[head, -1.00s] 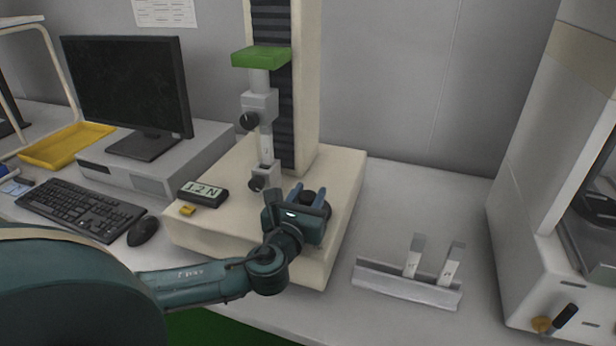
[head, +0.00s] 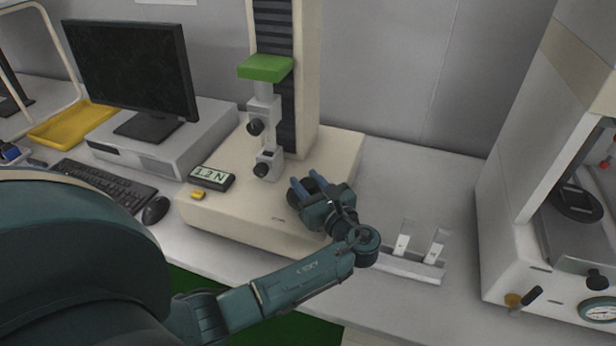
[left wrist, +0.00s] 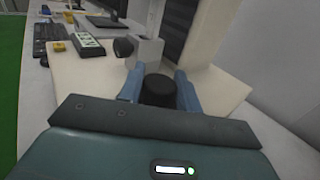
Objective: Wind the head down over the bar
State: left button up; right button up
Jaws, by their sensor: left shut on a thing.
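The tester's head is a green crosshead (head: 265,67) with a grey upper clamp (head: 263,112) hanging below it on the column. A short pale bar (head: 266,141) shows between the upper clamp and the lower clamp (head: 268,164), which stands on the cream base. Whether the bar's top is inside the upper clamp I cannot tell. My left gripper (head: 306,186) is at the front right of the base. Its blue fingers are shut on a black round knob (left wrist: 158,90), seen between them in the left wrist view. My right gripper is not in view.
A display reading 1.2 N (head: 212,178) and a small yellow block (head: 197,195) sit at the base's left. A rack (head: 412,268) with two pale strips stands to the right. A monitor (head: 130,68), keyboard and mouse (head: 155,210) are left; another machine (head: 545,190) is right.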

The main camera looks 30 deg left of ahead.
pick_arm(q)
jog(key=shift+n+g+y, duration=0.3)
jog(key=shift+n+g, duration=0.2)
jog(key=shift+g, duration=0.5)
jog(key=o, duration=1)
